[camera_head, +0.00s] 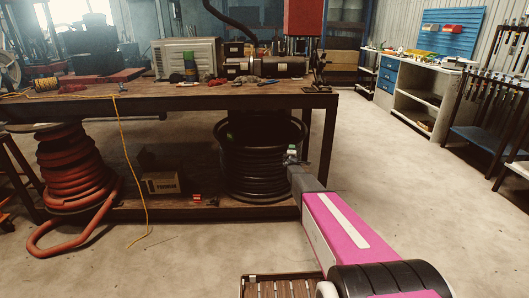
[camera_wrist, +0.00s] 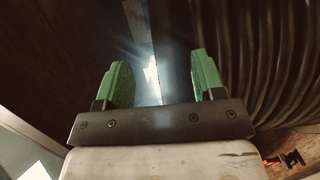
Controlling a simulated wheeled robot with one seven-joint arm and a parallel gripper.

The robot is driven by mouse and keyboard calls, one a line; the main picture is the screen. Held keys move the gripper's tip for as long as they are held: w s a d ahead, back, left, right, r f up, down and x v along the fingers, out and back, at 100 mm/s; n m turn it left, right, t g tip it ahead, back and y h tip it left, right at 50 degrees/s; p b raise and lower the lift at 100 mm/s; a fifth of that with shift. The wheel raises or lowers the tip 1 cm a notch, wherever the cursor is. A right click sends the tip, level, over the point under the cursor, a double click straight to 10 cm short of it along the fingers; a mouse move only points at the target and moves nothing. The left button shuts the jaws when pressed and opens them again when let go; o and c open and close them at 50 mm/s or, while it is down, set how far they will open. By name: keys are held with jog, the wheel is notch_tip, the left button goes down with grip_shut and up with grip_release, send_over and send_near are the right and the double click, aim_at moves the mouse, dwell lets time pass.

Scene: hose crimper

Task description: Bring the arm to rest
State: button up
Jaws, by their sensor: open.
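My gripper (camera_wrist: 161,85) shows in the wrist view with two green fingers spread apart and nothing between them. In the head view my pink and white arm reaches forward from the bottom right, toward the lower right end of the workbench (camera_head: 200,98). In the wrist view the ribbed black hose (camera_wrist: 275,60) fills the right side, close to the right finger. A dark brown surface stands on the left.
The hose crimper (camera_head: 268,67) stands on the bench. An orange hose coil (camera_head: 75,170) lies at the left, and a cardboard box (camera_head: 161,183) sits on the low shelf. A yellow cord (camera_head: 130,160) hangs down in front. The floor (camera_head: 420,200) at the right is clear.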

jog(key=s+d+r+m+g+h, duration=0.1)
jog(key=s+d+m+g+h, duration=0.15)
jog(key=s+m, duration=0.45)
jog(key=s+d+m+g+h, duration=0.2)
jog(key=s+d+g, duration=0.15)
jog(key=s, duration=0.75)
jog(key=s+d+r+m+g+h, duration=0.1)
jog(key=s+d+m+g+h, duration=0.3)
jog(key=s, duration=0.5)
jog(key=s+a+f+m+g+y, duration=0.1)
jog(key=s+a+g+y, duration=0.3)
jog(key=s, duration=0.9)
jog(key=s+a+f+m+g+y, duration=0.2)
jog(key=s+a+y, duration=0.5)
jog(key=s, duration=0.7)
jog(key=a+f+g, duration=0.1)
jog(key=a, duration=0.1)
jog(key=shift+a+g+y, duration=0.35)
jog(key=shift+a+g, duration=0.05)
